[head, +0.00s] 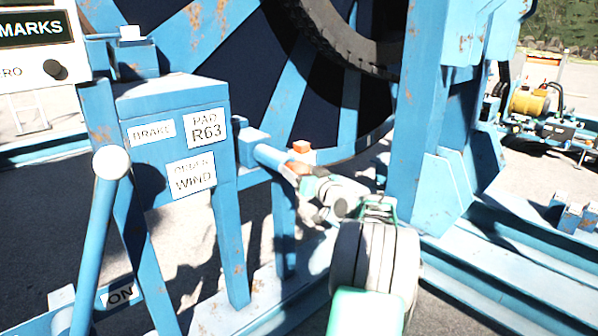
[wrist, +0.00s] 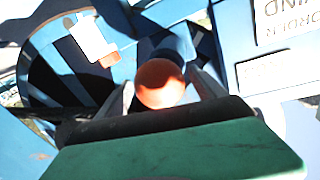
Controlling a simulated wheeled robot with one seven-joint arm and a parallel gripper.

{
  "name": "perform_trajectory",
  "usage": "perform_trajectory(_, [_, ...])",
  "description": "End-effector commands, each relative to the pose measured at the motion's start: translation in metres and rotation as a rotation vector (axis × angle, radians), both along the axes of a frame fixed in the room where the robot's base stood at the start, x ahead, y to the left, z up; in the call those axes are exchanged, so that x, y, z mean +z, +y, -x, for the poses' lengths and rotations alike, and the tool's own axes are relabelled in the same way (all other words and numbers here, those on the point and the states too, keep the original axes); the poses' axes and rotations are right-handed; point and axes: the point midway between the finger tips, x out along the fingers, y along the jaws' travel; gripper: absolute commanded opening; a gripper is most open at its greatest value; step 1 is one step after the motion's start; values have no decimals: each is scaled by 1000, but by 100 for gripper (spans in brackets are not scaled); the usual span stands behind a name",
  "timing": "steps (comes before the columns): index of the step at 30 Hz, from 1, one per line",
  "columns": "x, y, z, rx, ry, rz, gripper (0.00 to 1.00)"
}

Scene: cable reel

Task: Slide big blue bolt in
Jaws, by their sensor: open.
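The big blue bolt (head: 268,156) is a thick blue bar sticking out from the right side of the blue brake housing (head: 172,100). In the wrist view the bolt (wrist: 172,46) is shaded behind a round orange knob (wrist: 160,84) at its near end. My gripper (head: 297,172) is at this end in the head view and hides most of the knob. In the wrist view my open gripper (wrist: 163,88) has one finger on each side of the knob. I cannot tell whether either finger touches it.
A blue lever (head: 92,240) with a white knob stands at the left, near an ON label. A small orange-topped block (head: 301,147) sits just above my gripper. The large blue reel (head: 290,95) is behind, and a thick blue post (head: 418,110) stands to the right.

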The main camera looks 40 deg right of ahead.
Motion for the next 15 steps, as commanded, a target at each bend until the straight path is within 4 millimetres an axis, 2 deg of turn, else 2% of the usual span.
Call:
perform_trajectory(5, [0,0,0,0,0,0,78])
perform_trajectory(15, [0,0,0,0,0,0,50])
